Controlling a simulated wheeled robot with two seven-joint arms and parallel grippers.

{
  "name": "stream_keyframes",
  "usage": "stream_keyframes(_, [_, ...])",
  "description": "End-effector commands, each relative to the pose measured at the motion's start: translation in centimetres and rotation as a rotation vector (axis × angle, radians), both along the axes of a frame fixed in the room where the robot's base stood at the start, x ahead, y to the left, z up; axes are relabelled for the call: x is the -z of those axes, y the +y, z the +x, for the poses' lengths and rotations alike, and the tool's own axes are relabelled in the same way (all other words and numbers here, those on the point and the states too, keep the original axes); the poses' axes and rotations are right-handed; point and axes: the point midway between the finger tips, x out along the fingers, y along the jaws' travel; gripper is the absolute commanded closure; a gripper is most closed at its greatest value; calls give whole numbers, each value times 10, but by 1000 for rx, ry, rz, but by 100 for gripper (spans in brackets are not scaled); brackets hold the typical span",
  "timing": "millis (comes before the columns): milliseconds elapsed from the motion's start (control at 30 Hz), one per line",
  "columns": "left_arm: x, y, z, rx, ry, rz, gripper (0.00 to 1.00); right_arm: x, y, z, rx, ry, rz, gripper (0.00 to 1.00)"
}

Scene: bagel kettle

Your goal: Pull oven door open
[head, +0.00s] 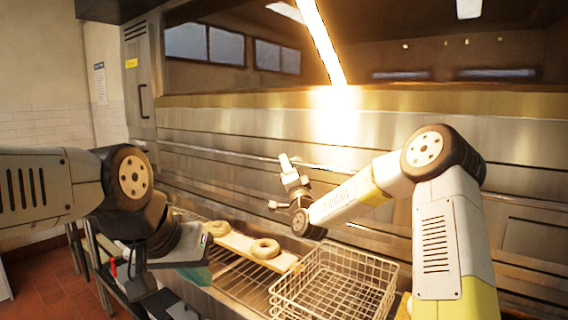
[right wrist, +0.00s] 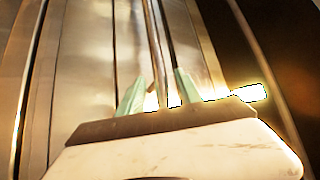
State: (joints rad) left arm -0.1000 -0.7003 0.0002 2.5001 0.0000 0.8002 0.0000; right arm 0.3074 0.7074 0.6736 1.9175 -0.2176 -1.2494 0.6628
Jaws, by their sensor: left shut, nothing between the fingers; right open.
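The oven (head: 230,128) is a wide stainless steel front with a dark glass window above and long horizontal metal bars across its panels. My right gripper (head: 281,183) is at the oven front in the head view. In the right wrist view its two green fingers (right wrist: 160,95) are spread apart, with a long metal bar (right wrist: 153,45) running between them. I cannot tell whether they touch the bar. The oven door looks closed. My left gripper (head: 196,275) is low at the left, shut and empty, away from the oven front; its fingertips are partly hidden.
A wire basket (head: 335,285) stands in front of the oven at lower middle. Left of it, a board (head: 237,243) with bagels (head: 265,248) lies on a wire rack (head: 240,285). A bright light reflection covers part of the oven front.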

Motion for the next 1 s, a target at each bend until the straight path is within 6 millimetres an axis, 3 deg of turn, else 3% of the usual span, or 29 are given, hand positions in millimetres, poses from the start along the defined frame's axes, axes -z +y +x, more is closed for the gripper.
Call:
stream_keyframes(200, [0, 0, 0, 0, 0, 0, 100, -10, 6, 23, 1, 1, -1, 59])
stream_keyframes(533, [0, 0, 0, 0, 0, 0, 100, -12, 7, 27, 0, 1, -3, 59])
stream_keyframes(767, [0, 0, 0, 0, 0, 0, 100, -12, 7, 27, 0, 2, -3, 100])
stream_keyframes(1000, [0, 0, 0, 0, 0, 0, 100, -11, 7, 27, 0, 2, -3, 100])
